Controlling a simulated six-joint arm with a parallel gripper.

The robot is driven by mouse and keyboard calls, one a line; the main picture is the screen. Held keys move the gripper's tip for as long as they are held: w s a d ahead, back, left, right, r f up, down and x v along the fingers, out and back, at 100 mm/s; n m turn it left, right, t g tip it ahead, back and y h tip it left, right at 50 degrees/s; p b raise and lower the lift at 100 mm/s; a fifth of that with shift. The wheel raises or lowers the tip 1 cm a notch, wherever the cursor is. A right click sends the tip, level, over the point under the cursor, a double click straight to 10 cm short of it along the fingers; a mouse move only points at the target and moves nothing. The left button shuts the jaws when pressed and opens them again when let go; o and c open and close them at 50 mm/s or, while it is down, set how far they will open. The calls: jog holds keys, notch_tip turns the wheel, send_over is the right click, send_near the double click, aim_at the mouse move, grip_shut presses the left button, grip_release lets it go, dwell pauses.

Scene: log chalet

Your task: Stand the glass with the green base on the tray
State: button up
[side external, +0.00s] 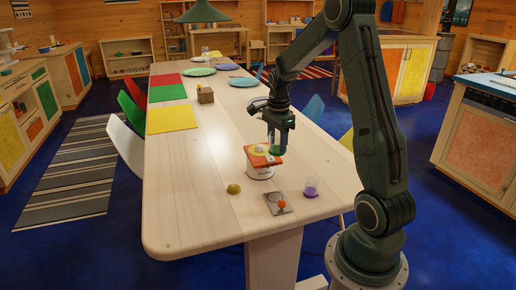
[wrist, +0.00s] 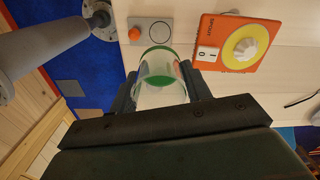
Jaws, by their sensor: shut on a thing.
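My gripper (wrist: 160,98) is shut on a clear glass with a green base (wrist: 155,66). In the side view the gripper (side external: 279,122) points down and the glass (side external: 277,143) hangs below it, roughly upright, in front of or above an orange-topped white container. The glass seems clear of the table, but its exact height is hard to tell. A small grey plate, probably the tray (side external: 275,208), lies on the near end of the table.
The orange-topped container (side external: 259,169) has a yellow dial, seen right of the glass in the wrist view (wrist: 245,46). A purple-based glass (side external: 311,188) stands right of the plate, and a yellow-green fruit (side external: 233,188) lies to its left.

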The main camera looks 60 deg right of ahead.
notch_tip(320, 180, down, 15)
jog(key=shift+r, duration=0.1)
dwell(0.3)
jog(key=shift+f, duration=1.9)
jog(key=shift+f, duration=0.15)
jog(key=o, duration=0.7)
jog(key=shift+o, duration=0.2)
notch_tip(320, 180, up, 12)
